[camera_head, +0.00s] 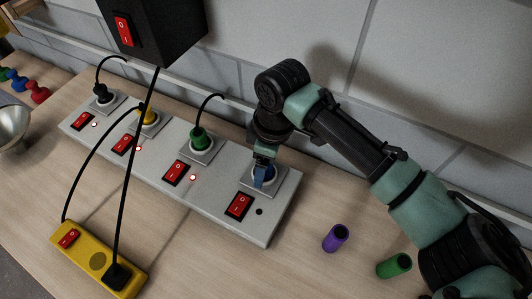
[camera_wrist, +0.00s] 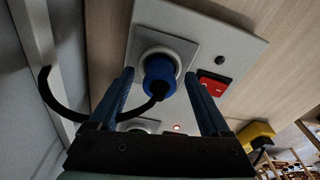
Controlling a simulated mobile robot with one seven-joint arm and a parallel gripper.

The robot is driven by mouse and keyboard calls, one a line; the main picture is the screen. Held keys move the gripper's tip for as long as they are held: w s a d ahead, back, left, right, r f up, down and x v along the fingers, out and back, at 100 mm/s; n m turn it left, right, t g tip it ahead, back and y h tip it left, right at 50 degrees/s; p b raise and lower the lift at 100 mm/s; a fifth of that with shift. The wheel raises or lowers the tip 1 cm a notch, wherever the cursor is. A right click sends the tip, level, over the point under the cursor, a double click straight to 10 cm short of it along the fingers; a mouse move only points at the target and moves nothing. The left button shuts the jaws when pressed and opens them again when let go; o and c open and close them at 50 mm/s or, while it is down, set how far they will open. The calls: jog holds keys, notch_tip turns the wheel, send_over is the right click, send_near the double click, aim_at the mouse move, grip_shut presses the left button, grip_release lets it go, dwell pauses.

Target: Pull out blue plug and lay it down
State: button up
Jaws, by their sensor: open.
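The blue plug (camera_wrist: 160,76) sits in the round socket at the right end of the grey socket board (camera_head: 275,222). In the head view the plug (camera_head: 270,170) is mostly hidden by my gripper (camera_head: 264,172). In the wrist view my gripper (camera_wrist: 160,98) is open, with one blue finger on each side of the plug and a visible gap to each. A black cable curves away from the plug to the left. I cannot tell how deep the fingers reach along the plug.
A green plug (camera_head: 198,140), a yellow plug (camera_head: 148,116) and a black plug (camera_head: 101,95) sit in the other sockets. A yellow power strip (camera_head: 98,262) lies in front. Purple (camera_head: 336,238) and green (camera_head: 394,265) cylinders stand right of the board. Wood between board and cylinders is clear.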

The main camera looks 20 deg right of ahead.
jog(key=shift+f, duration=0.1)
grip_shut()
jog(key=c, duration=0.7)
grip_release()
grip_shut()
jog(key=shift+r+p, duration=1.6)
